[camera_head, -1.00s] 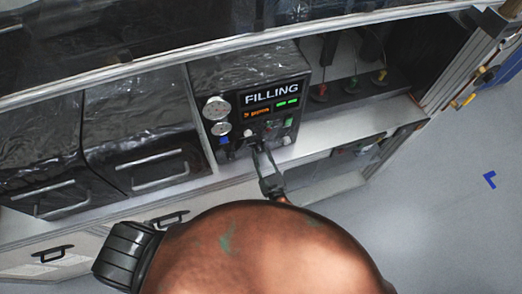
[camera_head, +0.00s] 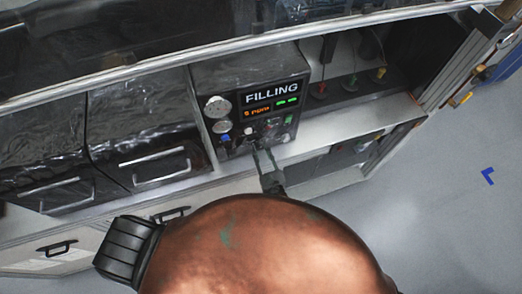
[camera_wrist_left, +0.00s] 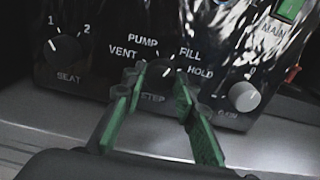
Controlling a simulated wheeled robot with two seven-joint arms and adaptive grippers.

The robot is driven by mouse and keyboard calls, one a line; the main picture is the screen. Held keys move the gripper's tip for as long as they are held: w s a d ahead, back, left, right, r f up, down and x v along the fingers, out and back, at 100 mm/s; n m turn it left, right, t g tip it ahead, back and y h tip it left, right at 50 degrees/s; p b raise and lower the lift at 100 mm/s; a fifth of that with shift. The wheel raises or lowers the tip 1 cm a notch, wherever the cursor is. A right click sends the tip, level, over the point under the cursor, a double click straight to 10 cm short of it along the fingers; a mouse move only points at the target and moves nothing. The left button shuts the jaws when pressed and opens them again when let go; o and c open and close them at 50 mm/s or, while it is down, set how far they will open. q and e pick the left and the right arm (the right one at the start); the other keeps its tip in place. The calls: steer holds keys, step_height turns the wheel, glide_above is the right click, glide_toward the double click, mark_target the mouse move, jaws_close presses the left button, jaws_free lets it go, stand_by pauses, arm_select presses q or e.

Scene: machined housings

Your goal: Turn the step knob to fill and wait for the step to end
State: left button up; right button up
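The step knob (camera_wrist_left: 160,74) is a dark knob on the black control panel (camera_head: 234,142). It shows in the left wrist view with labels VENT, PUMP, FILL and HOLD around it. Its white mark points up and right, toward FILL. My left gripper (camera_wrist_left: 160,80) has its green-padded fingers spread, one on each side of the knob; I cannot tell whether they touch it. In the head view my left gripper (camera_head: 262,150) is at the panel's lower edge. The panel display (camera_head: 271,94) reads FILLING above orange text and green lights. My right gripper is not in view.
A seat knob (camera_wrist_left: 64,52) and a light-grey knob (camera_wrist_left: 244,96) flank the step knob. Round gauges (camera_head: 218,107) sit at the panel's left. Dark drawers (camera_head: 150,150) stand left of it. A pale ledge (camera_head: 330,138) runs below; open floor lies right.

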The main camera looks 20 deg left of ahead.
arm_select(q)
steer(key=o, duration=0.4)
steer(key=shift+o, duration=0.2)
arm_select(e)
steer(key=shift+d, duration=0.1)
arm_select(q)
steer(key=v, duration=0.7)
steer(key=shift+s+d, duration=0.2)
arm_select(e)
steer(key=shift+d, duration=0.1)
